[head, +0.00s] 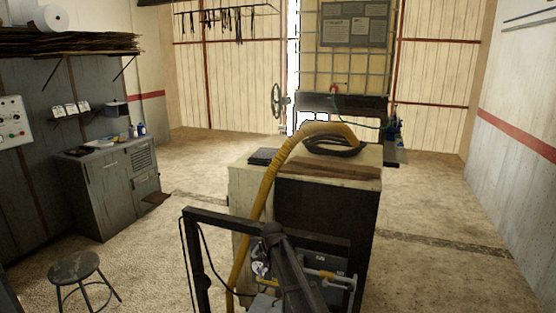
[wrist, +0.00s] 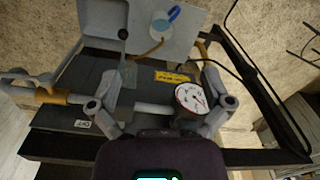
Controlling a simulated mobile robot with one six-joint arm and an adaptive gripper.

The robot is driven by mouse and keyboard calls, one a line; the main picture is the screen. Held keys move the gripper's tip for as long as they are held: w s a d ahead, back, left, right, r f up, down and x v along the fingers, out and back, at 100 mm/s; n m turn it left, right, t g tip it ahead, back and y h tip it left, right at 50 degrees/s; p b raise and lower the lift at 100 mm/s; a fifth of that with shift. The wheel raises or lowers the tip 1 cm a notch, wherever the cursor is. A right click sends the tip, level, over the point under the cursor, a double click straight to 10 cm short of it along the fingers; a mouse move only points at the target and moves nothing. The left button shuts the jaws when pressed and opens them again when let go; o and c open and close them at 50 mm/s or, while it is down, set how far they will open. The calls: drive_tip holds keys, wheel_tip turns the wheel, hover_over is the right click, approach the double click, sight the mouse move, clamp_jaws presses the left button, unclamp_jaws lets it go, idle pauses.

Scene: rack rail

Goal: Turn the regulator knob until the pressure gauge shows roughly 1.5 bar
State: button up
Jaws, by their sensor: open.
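In the wrist view, the round white pressure gauge (wrist: 190,97) with a dark rim faces me, just inside my gripper's right finger. Its needle is small, and I cannot read the value. My gripper (wrist: 168,80) is open, its fingers spread to either side of a dark panel (wrist: 145,76) with a yellow label (wrist: 172,76). A pale grey horizontal pipe (wrist: 155,108) lies between the fingers. I see nothing held. I cannot clearly pick out the regulator knob. In the head view, my arm hides much of the panel, and my fingertips cannot be made out.
A dark frame (head: 190,250) stands around the panel. A yellow hose (head: 268,180) runs down from the cabinet top (head: 360,155) beside it. A stool (head: 74,268) stands at left. In the wrist view, a light plate (wrist: 145,45) carries a white round thing with a blue part (wrist: 163,22).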

drive_tip(key=s+d, duration=1.9)
drive_tip(key=s, duration=0.4)
drive_tip(key=shift+s+n, duration=0.25)
drive_tip(key=shift+n, duration=0.15)
drive_tip(key=shift+d, duration=0.1)
idle(1.0)
